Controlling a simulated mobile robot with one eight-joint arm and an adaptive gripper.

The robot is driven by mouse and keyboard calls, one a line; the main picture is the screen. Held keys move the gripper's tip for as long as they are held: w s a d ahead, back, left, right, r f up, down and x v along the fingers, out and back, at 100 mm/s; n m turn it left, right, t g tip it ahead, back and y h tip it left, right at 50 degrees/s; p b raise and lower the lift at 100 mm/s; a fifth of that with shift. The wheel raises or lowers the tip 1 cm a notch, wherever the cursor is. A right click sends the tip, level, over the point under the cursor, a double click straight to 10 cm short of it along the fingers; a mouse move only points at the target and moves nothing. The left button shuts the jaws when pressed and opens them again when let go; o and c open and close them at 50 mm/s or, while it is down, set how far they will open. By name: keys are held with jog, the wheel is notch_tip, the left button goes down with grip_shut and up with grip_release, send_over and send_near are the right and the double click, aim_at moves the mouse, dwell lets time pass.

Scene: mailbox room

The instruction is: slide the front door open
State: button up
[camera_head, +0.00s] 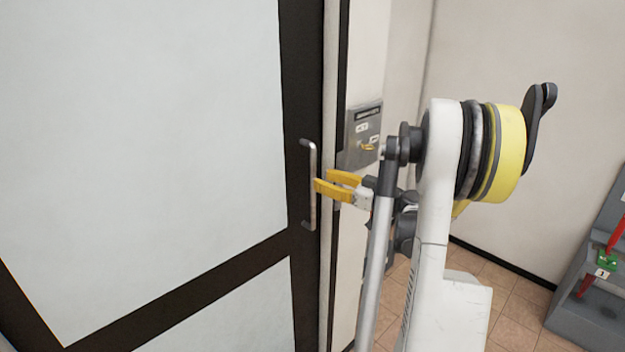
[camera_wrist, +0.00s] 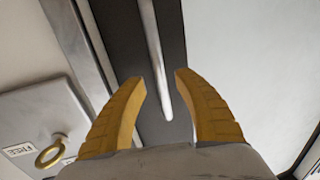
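The front door (camera_head: 150,110) has a dark frame and pale panels and fills the left of the head view. Its upright metal bar handle (camera_head: 311,185) is on the dark right stile. My gripper (camera_head: 318,184) has yellow fingers and is at the handle's height, close to its right side. In the wrist view the handle (camera_wrist: 153,60) runs down between the two spread fingertips, and my gripper (camera_wrist: 160,78) is open with gaps to either side of the bar. I cannot tell whether a finger touches it.
A metal lock plate (camera_head: 364,130) with a yellow ring is on the wall right of the door; the plate also shows in the wrist view (camera_wrist: 45,115). A grey stand (camera_head: 590,300) with red and green items is at the lower right. Tiled floor (camera_head: 510,290) lies between.

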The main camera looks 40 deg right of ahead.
aim_at(315, 177)
jog(key=w, duration=0.4)
jog(key=shift+a, duration=0.4)
grip_shut()
jog(key=shift+a+b, duration=0.1)
jog(key=shift+b, duration=0.2)
